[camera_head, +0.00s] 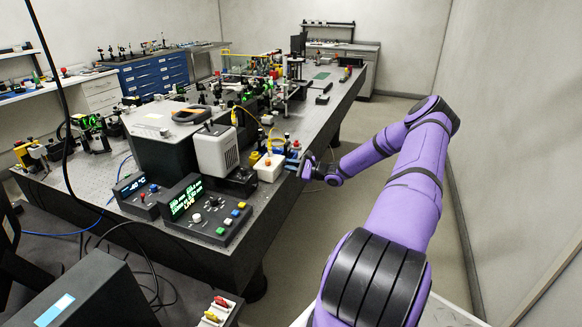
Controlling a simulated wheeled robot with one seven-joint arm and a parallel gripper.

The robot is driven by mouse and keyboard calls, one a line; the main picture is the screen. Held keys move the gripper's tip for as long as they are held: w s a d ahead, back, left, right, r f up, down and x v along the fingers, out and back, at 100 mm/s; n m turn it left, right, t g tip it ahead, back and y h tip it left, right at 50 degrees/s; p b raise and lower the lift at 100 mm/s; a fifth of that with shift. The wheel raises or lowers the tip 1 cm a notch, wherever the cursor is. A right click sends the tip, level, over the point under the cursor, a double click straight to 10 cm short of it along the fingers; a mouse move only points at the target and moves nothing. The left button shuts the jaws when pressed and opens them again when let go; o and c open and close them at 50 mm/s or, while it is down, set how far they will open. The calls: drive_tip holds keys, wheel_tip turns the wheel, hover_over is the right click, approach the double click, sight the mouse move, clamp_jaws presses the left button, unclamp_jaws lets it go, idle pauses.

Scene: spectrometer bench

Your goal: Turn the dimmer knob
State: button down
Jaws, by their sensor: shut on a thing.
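My gripper (298,164) is small in the view, at the right edge of the long optical bench (190,228). It reaches in from the right, just beside a small white box (268,171) with a reddish top piece. Its fingers are closed at about the height of that box. The dimmer knob cannot be made out, as the fingers cover the spot where they grip. My purple arm comes up from the lower right and bends back down to the bench edge.
A control box with a green display (188,203) and coloured buttons stands at the near bench end, beside a smaller display unit (136,190). A grey-white instrument (216,150) stands left of the white box. Optics crowd the bench behind. The floor aisle (285,225) right of the bench is clear.

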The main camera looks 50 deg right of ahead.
idle(0.3)
drive_tip(key=c, duration=1.1)
unclamp_jaws()
drive_tip(key=shift+f, duration=0.1)
